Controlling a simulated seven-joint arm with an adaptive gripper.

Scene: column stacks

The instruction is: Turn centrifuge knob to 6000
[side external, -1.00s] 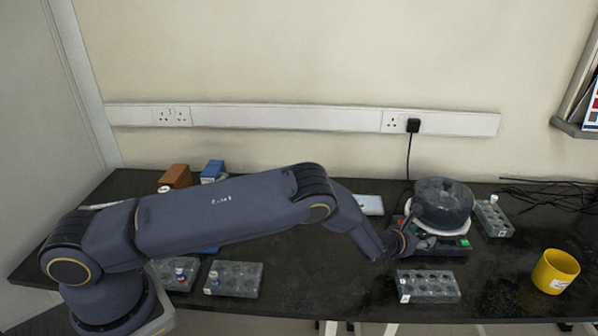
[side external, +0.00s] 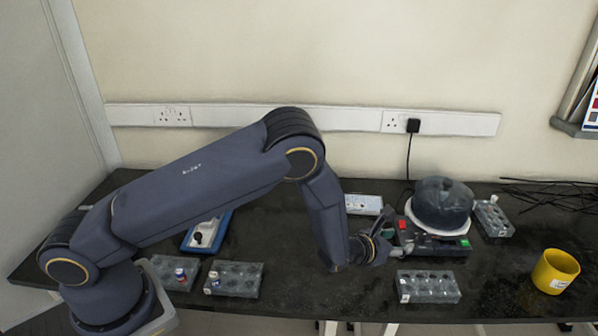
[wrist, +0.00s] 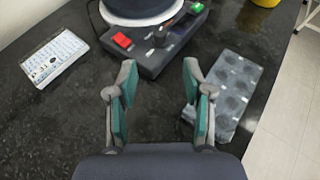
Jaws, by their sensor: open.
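The centrifuge (side external: 432,242) has a dark round lid on a pale ring above a dark base. In the wrist view its base (wrist: 150,64) shows at the top, with a red button (wrist: 122,40) at the left and a green one (wrist: 197,8) at the right. A small grey knob (wrist: 159,37) stands between them; its setting is too small to read. My gripper (side external: 388,248) is just left of the centrifuge in the side view. In the wrist view my gripper (wrist: 160,78) is open and empty, its fingers apart and short of the knob.
A dark tube rack (side external: 428,287) is in front of the centrifuge, right of my fingers in the wrist view (wrist: 228,92). Another rack (side external: 493,218) and a yellow cup (side external: 555,271) are at the right. A white keypad-like panel (wrist: 54,56) lies at the left.

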